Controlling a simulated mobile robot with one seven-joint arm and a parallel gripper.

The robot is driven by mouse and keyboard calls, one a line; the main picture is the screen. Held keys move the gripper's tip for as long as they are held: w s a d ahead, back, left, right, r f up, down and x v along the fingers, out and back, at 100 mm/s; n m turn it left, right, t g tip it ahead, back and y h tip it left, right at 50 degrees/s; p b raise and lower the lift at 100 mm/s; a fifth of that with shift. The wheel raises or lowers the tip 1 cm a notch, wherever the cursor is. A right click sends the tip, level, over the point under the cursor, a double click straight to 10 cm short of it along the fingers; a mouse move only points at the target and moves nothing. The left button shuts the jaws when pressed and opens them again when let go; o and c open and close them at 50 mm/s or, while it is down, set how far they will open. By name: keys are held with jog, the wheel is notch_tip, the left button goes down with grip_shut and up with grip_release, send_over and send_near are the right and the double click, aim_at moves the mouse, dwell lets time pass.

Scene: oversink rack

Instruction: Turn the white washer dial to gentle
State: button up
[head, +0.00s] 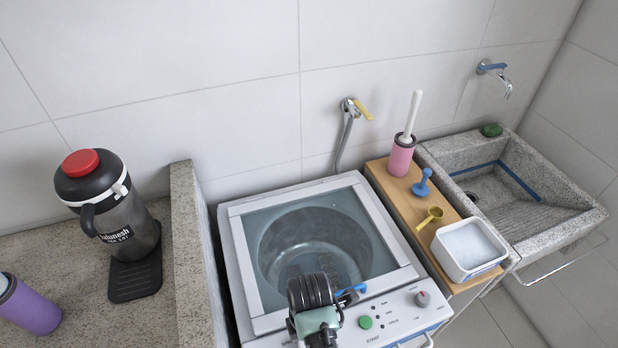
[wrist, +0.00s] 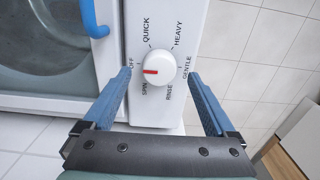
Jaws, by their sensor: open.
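The white dial (wrist: 160,68) sits on the washer's control panel in the wrist view. Its red mark points left, between OFF and SPIN. The GENTLE label (wrist: 186,68) is on the right side of the dial, between HEAVY and RINSE. My gripper (wrist: 159,75) is open, with one blue finger to the left of the dial and one to the right. Gaps show between the dial and both fingers. In the head view my arm covers the left part of the panel, and the white dial is not visible there. The washer (head: 242,260) stands in the middle.
A blue handle (head: 350,294) is beside my arm on the lid. The panel also has a green button (head: 365,322) and a grey-and-red knob (head: 422,299). A stone wall (head: 187,255) borders the washer's left; a wooden shelf (head: 393,181) and a sink (head: 450,150) are right.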

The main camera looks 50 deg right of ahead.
jog(key=shift+f, duration=1.25)
jog(key=c, duration=1.4)
jog(key=shift+r, duration=0.1)
